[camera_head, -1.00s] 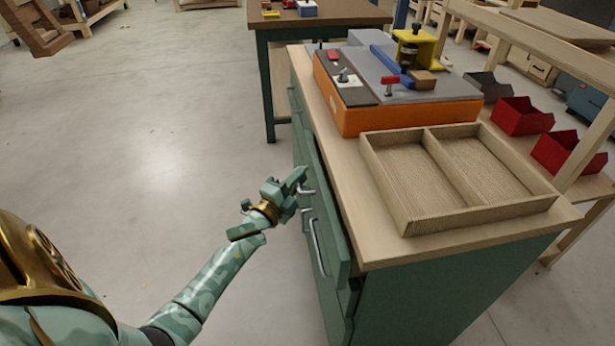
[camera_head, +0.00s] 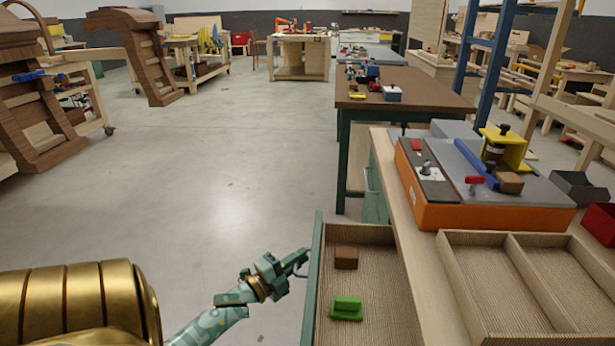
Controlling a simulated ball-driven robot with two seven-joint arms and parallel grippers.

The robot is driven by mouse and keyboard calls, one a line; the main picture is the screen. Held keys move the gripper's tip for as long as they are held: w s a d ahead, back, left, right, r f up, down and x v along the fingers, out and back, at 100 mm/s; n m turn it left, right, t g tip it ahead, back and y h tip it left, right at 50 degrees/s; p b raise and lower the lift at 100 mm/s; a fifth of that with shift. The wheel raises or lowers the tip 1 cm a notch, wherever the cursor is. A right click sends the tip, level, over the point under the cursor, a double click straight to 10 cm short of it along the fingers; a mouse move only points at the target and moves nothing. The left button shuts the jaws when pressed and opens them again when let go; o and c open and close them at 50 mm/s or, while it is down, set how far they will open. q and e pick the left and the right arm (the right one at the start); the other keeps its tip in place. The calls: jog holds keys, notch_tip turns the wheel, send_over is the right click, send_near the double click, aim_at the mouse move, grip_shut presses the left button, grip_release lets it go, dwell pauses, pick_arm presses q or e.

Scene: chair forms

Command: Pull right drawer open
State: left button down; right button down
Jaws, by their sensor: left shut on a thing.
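The right drawer (camera_head: 375,234) stands pulled out from the green workbench, its green front (camera_head: 314,270) facing left. Inside it lie a brown block (camera_head: 346,257) and a green piece (camera_head: 347,308). My left gripper (camera_head: 298,260) is at the outer side of the drawer front, shut on the drawer's handle (camera_head: 300,271). The handle is mostly hidden by the fingers. My right gripper is not in view.
The benchtop carries an orange machine base (camera_head: 480,214) and a divided wooden tray (camera_head: 508,245). A brown-topped table (camera_head: 410,88) stands beyond the bench. Open grey floor (camera_head: 215,170) lies to the left of the drawer.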

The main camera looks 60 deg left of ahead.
pick_arm(q)
jog(key=shift+s+f, duration=0.1)
jog(key=c, duration=1.5)
grip_release()
